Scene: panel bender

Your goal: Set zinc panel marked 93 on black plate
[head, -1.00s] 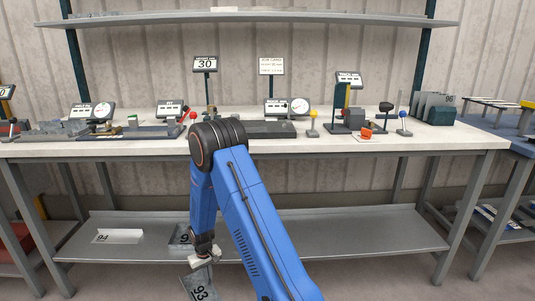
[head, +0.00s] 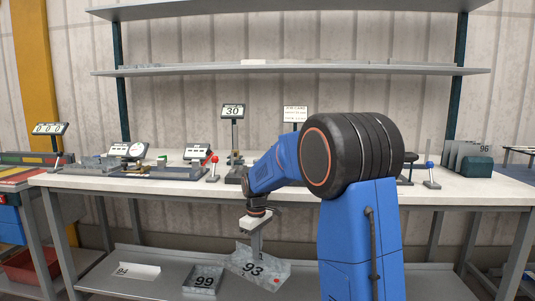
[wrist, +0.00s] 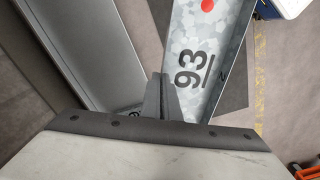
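The zinc panel marked 93 (head: 268,262) is a bent, mottled grey sheet with a red dot near one corner. It hangs below the bench top, in front of the lower shelf. It also shows in the wrist view (wrist: 208,45), with the number and red dot visible. My gripper (head: 256,243) is shut on the panel's edge; its fingers show in the wrist view (wrist: 161,97). I cannot pick out the black plate with certainty; my arm hides part of the bench top, and a long dark block seen there earlier is now behind it.
The white bench top (head: 75,182) carries small fixtures, a sign reading 30 (head: 233,111), a red-knobbed lever (head: 213,167) and a rack marked 96 (head: 470,160). Panels marked 94 (head: 136,271) and 99 (head: 203,281) lie on the lower shelf. An upper shelf (head: 200,70) spans behind.

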